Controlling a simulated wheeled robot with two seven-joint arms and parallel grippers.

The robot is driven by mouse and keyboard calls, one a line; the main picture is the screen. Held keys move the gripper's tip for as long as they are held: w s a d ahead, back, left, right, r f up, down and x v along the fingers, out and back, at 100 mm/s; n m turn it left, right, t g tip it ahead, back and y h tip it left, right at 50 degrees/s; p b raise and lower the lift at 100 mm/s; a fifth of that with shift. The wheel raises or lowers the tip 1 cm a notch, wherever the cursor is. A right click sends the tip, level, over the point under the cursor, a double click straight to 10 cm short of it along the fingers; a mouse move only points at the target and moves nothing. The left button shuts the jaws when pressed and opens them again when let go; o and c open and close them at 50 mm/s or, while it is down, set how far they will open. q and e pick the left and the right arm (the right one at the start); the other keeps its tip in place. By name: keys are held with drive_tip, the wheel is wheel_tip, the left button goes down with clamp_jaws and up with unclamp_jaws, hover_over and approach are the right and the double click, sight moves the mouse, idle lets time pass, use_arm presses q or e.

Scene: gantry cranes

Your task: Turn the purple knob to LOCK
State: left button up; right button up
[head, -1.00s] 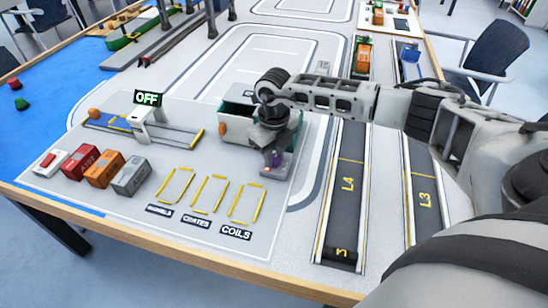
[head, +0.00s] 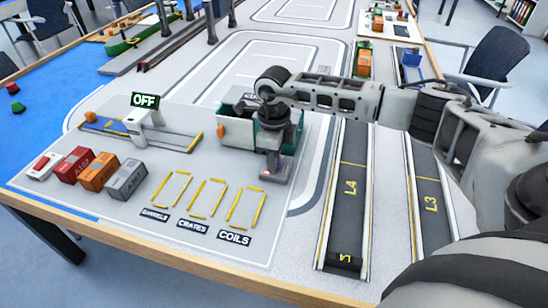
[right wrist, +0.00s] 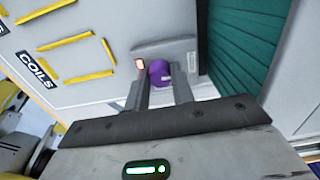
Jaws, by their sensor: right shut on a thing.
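The purple knob (right wrist: 159,72) sits on a small grey base plate (right wrist: 170,50) with a red-lit indicator (right wrist: 140,63) beside it. My right gripper (right wrist: 163,84) is shut on the knob, one finger on each side, in the right wrist view. In the head view my right gripper (head: 274,156) points down at the grey base, in front of a teal container (head: 291,140), and mostly hides the knob. I cannot read any LOCK mark. My left gripper is not in view.
Yellow-outlined slots (head: 208,198) are empty. Dark lanes L4 (head: 349,190) and L3 (head: 427,190) lie to the right.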

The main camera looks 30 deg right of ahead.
drive_tip(key=shift+w+r, duration=0.1)
drive_tip(key=shift+r, duration=0.05)
drive_tip(key=o, duration=1)
wheel_tip(320, 180, up, 16)
idle(0.4)
